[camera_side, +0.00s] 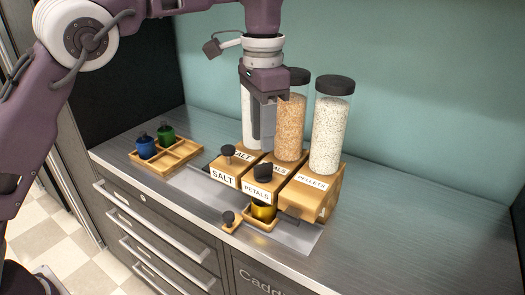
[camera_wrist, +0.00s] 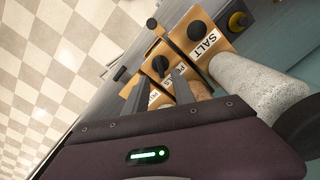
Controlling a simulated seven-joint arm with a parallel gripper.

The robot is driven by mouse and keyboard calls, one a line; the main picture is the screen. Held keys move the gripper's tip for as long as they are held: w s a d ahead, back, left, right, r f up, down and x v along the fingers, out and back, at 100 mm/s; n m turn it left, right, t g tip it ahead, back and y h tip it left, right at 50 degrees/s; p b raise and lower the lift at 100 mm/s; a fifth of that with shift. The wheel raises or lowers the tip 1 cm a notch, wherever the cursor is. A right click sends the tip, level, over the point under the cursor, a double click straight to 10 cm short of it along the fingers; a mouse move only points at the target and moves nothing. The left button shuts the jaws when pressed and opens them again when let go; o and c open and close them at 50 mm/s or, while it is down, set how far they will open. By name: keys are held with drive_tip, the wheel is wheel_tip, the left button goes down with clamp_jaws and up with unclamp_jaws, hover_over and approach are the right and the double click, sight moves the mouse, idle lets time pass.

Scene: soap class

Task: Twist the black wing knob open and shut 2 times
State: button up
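Several black knobs are in view, and I cannot tell for sure which is the wing knob. One stands on the SALT block (camera_side: 228,151), one on the PETALS block (camera_side: 263,171), and one on a small wooden piece in front (camera_side: 228,217). In the wrist view the SALT knob (camera_wrist: 197,30) and PETALS knob (camera_wrist: 160,64) show clearly. My gripper (camera_side: 266,138) hangs pointing down above the dispenser blocks, in front of the clear tubes. In the wrist view its fingers (camera_wrist: 158,90) are apart with nothing between them. It touches no knob that I can see.
Tall filled tubes with black lids, such as the white-filled one (camera_side: 329,130), stand close behind and right of my gripper. A gold cup (camera_side: 263,211) sits below the PETALS block. A wooden tray (camera_side: 177,160) holds blue and green jars at left. The counter at right is clear.

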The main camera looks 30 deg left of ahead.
sight(263, 165)
wheel_tip(263, 165, down, 7)
drive_tip(key=shift+r, duration=0.1)
clamp_jaws()
